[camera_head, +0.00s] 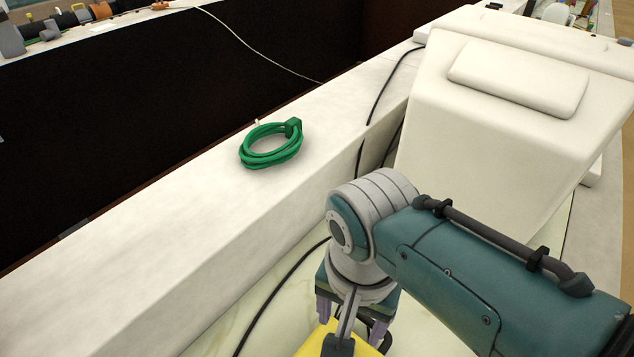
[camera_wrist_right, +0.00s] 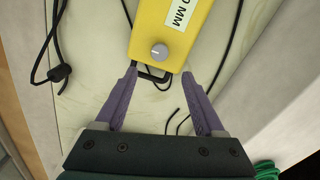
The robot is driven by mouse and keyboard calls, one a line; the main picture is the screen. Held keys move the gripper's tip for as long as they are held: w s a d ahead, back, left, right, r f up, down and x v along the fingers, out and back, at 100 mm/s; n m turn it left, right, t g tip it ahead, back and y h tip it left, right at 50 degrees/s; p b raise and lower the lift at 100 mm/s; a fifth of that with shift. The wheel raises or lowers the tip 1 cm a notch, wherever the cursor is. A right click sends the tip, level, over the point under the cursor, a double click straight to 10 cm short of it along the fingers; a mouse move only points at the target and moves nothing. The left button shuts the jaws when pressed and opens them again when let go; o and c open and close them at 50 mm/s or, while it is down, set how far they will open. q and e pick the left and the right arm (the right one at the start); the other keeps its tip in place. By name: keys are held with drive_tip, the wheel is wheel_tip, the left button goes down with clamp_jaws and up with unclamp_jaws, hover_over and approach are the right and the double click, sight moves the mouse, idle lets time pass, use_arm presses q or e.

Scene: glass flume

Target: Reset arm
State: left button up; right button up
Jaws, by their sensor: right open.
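My right gripper (camera_head: 350,322) hangs from the teal and grey arm at the lower middle of the head view, pointing down over a pale surface. In the right wrist view its two purple fingers (camera_wrist_right: 160,72) are spread apart with nothing held between them. A yellow box (camera_wrist_right: 172,32) with a grey knob and a label reading "MM" lies just beyond the fingertips. A black wire loop sticks out of its near end, between the fingertips. In the head view the yellow box (camera_head: 312,347) shows only partly, beside the gripper at the bottom edge. My left gripper is not in view.
A coiled green cable (camera_head: 271,147) lies on the white ledge (camera_head: 215,200) left of my arm. A large white housing (camera_head: 500,120) stands behind the arm. Black cables run over the pale surface. A dark recess (camera_head: 180,90) lies beyond the ledge.

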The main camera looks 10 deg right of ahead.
idle(0.5)
drive_tip(key=s+d+r+n+t, duration=0.2)
drive_tip(key=s+d+r+n, duration=0.35)
drive_tip(key=r, duration=0.25)
drive_tip(key=s+d+r+n+t, duration=0.2)
drive_tip(key=s+d+r+n, duration=0.2)
drive_tip(key=s+r, duration=0.35)
wheel_tip(320, 180, up, 29)
drive_tip(key=p, duration=3)
drive_tip(key=shift+w, duration=0.35)
drive_tip(key=shift+a+f, duration=0.1)
